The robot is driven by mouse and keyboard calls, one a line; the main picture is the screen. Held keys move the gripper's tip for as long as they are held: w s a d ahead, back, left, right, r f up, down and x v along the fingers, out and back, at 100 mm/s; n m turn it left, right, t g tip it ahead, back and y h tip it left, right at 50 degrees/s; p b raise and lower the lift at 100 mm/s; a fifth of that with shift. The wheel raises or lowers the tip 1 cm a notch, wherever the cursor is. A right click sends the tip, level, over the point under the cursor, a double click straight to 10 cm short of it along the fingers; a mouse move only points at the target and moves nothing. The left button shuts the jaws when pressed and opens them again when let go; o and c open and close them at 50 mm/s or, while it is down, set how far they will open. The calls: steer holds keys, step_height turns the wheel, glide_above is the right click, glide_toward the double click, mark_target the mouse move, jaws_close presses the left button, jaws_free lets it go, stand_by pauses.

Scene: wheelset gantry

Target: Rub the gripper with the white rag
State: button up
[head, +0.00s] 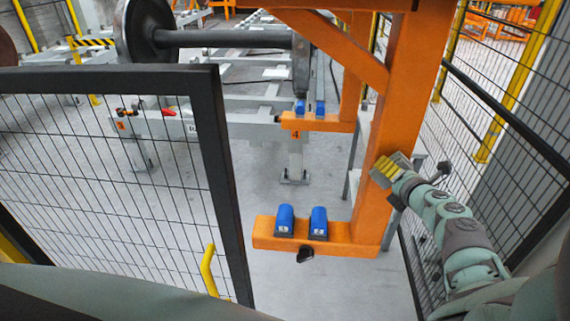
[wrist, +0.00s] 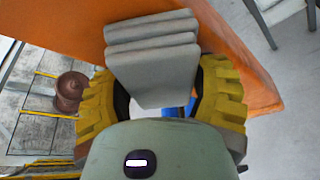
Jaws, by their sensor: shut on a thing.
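My gripper (head: 388,168) has yellow ribbed fingers and is raised at the orange post, right of centre in the head view. In the wrist view my gripper (wrist: 160,88) is shut on a folded, light grey-white rag (wrist: 155,62), with one finger on each side. The rag stands out in front of the fingers, against the orange frame (wrist: 235,45). I cannot tell whether it touches the frame. In the head view the orange frame (head: 405,95) has a lower arm with two blue pads (head: 285,219) (head: 318,222). The rag is hard to make out there.
A dark mesh gate (head: 215,180) stands at the left, with a yellow handle (head: 208,270). Mesh fencing (head: 505,115) runs along the right, close to my arm. A wheelset (head: 220,39) rests on grey rails behind. Grey floor (head: 300,285) is clear below the blue pads.

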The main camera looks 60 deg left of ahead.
mark_target(376, 175)
steer(key=shift+s+a+p, duration=0.75)
steer(key=shift+s+a, duration=0.7)
steer(key=shift+s, duration=0.25)
steer(key=shift+d, duration=0.1)
steer(key=shift+s+d+p, duration=0.3)
steer(key=shift+s+d, duration=0.05)
steer(key=shift+d, duration=0.3)
steer(key=shift+s+d+p, duration=0.45)
steer(key=shift+s+d, duration=1)
steer(key=shift+d, duration=0.25)
steer(key=shift+s+d, duration=1)
steer(key=shift+d, duration=0.15)
